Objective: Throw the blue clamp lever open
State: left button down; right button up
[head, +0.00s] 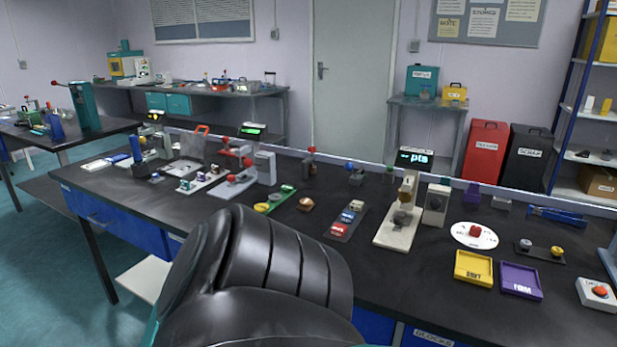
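A grey device with an upright blue part (136,149) stands at the left end of the long black bench. This blue part may be the clamp lever, but it is too small to tell whether it is open or shut. A small blue knob (349,166) sits on a post near the bench's back edge. A dark blue clamp-like object (557,215) lies at the back right. I cannot tell which of these is the clamp lever. Neither of my grippers is in view.
A large black ribbed shape fills the bottom centre and hides part of the black bench (400,290). A device with a lit display (415,157) stands mid-bench. A yellow tray (474,268) and a purple tray (520,281) lie at the front right.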

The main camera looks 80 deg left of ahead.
aim_at(349, 166)
jog(key=u, duration=1.15)
